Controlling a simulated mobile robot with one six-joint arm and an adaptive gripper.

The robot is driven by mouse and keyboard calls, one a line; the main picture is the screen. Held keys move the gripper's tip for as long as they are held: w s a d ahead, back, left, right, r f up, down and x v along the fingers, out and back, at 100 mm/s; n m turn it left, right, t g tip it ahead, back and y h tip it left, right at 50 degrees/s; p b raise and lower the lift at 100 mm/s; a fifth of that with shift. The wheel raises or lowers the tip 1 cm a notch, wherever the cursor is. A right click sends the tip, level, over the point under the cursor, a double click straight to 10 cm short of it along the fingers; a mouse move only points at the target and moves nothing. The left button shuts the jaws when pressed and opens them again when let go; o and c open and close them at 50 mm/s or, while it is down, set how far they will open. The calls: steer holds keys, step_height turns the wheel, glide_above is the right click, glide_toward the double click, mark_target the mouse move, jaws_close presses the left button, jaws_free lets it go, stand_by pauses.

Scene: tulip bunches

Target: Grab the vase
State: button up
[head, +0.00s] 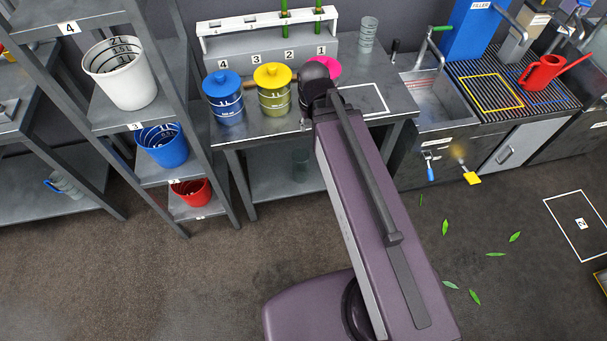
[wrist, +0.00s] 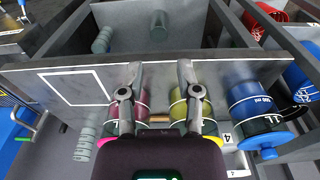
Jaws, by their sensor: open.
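A clear ribbed glass vase (head: 368,35) stands upright at the back of the table, right of the numbered rack. In the wrist view, a ribbed glass vase (wrist: 85,140) shows at the lower left. More glassware stands on the shelf under the table: a glass vessel (head: 300,165), seen in the wrist view as a ribbed one (wrist: 102,40) and a darker one (wrist: 158,25). My gripper (wrist: 158,72) is open and empty, over the table by the pink and yellow canisters, apart from every vase. In the head view my arm hides its fingers.
Blue (head: 223,98), yellow (head: 272,90) and pink (head: 327,68) lidded canisters stand before the numbered rack (head: 268,25). A white-outlined square (head: 364,99) on the table is empty. A sink (head: 436,92) lies to the right. A bucket shelf (head: 158,112) stands left. Leaves lie on the floor.

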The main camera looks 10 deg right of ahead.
steer(key=w+f+t+b, duration=0.1)
steer(key=w+f+b, duration=0.2)
steer(key=f+b, duration=1.2)
steer(key=w+a+f+t+b, duration=0.1)
steer(key=w+f+b, duration=0.3)
steer(key=f+b, duration=1.2)
steer(key=w+a+f+t+b, duration=0.1)
steer(key=w+f+b, duration=0.3)
steer(key=f+b, duration=1.2)
steer(key=shift+t, duration=0.4)
steer(key=shift+w+f, duration=0.1)
steer(key=shift+w, duration=0.05)
glide_toward(293, 156)
steer(key=f, duration=0.3)
steer(key=shift+a+f, duration=0.25)
steer(key=shift+f, duration=0.1)
steer(key=shift+b+x, duration=2.4)
steer(key=shift+x, duration=0.05)
jaws_close()
